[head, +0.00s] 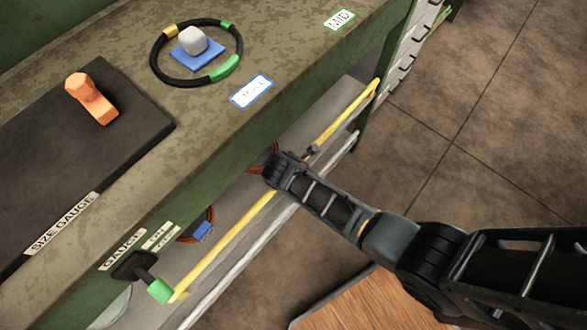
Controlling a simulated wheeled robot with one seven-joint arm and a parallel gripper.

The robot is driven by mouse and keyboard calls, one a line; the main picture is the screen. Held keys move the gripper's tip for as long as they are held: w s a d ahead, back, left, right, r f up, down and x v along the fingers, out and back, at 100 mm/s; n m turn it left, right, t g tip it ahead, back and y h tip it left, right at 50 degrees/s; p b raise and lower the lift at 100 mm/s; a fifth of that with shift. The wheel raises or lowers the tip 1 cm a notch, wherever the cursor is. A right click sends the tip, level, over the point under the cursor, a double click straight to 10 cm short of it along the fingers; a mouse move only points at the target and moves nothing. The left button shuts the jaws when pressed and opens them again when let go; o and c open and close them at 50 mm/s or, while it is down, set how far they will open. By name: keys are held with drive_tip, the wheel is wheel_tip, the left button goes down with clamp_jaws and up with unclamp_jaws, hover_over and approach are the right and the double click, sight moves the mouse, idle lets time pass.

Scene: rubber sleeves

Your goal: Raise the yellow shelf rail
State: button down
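The yellow shelf rail (225,245) runs diagonally along the open front of the shelf under the green bench, from lower left to upper right. Its middle is covered by my arm's end. My gripper (283,166) is at this middle stretch, overlapping the rail in the picture.
A pale lower rail (240,275) runs below the yellow one. A green-tipped lever (158,289) sits near its left end. Orange-brown rings (190,236) lie on the shelf. The bench top (200,110) holds a black ring (155,70), a grey block (191,41) and an orange piece (92,98).

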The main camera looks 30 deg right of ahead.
drive_tip(key=shift+a+f, duration=0.1)
drive_tip(key=shift+f, duration=0.05)
drive_tip(key=c, duration=1)
unclamp_jaws()
drive_tip(key=shift+o, duration=0.2)
